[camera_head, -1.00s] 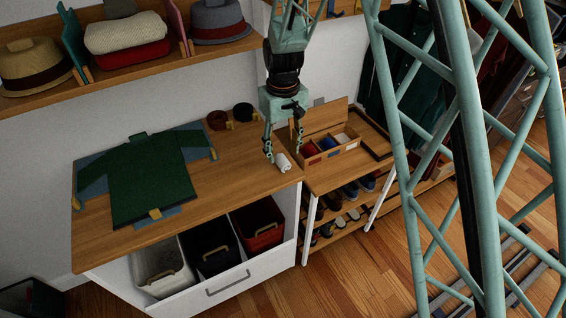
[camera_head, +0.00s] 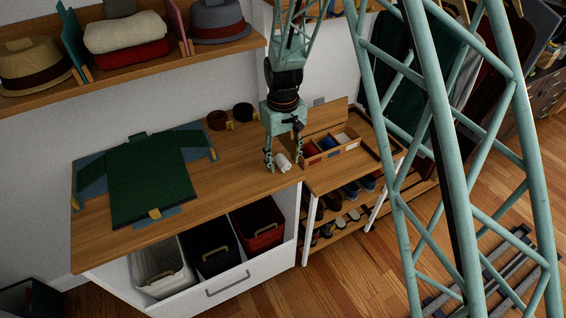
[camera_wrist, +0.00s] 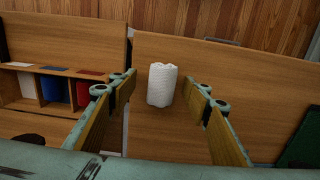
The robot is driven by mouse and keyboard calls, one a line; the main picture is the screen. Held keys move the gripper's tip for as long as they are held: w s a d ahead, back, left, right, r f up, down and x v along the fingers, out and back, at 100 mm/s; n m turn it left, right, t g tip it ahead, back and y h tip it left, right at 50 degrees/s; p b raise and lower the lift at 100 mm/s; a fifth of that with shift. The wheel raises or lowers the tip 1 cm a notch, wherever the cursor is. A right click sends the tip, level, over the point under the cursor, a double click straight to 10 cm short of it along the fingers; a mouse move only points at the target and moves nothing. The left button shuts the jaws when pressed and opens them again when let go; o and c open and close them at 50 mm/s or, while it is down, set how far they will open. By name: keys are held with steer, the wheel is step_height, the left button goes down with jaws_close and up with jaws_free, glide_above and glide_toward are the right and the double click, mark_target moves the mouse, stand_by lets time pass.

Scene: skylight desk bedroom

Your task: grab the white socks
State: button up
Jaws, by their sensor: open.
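The white socks (camera_head: 283,161) are a small white roll lying on the wooden desk top (camera_head: 240,178), near its right end. In the wrist view the socks (camera_wrist: 161,85) stand out just beyond and between the fingertips, nearer the middle of the gap. My gripper (camera_head: 284,166) is low over the desk with its fingers pointing down, one on each side of the socks. In the wrist view my gripper (camera_wrist: 160,97) is open, with clear space between each finger and the socks. I cannot tell whether the fingertips touch the desk.
A divided wooden box (camera_head: 325,150) with coloured rolls stands just right on a lower bench. A green shirt (camera_head: 150,180) lies on the desk's left part. Dark red and black rolls (camera_head: 218,120) sit behind. An open drawer with bins (camera_head: 210,252) is below the front edge.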

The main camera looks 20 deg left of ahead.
mark_target(283, 159)
steer(key=shift+c, duration=0.5)
steer(key=c, duration=0.6)
steer(key=shift+c, duration=0.2)
steer(key=shift+r, duration=0.15)
steer(key=shift+r, duration=1.5)
steer(key=shift+s+d+r, duration=0.1)
steer(key=shift+r, duration=0.05)
steer(key=s+d+r, duration=0.1)
steer(key=s+d, duration=0.9)
steer(key=s, duration=0.2)
steer(key=shift+r, duration=0.2)
steer(key=shift+w+d, duration=0.1)
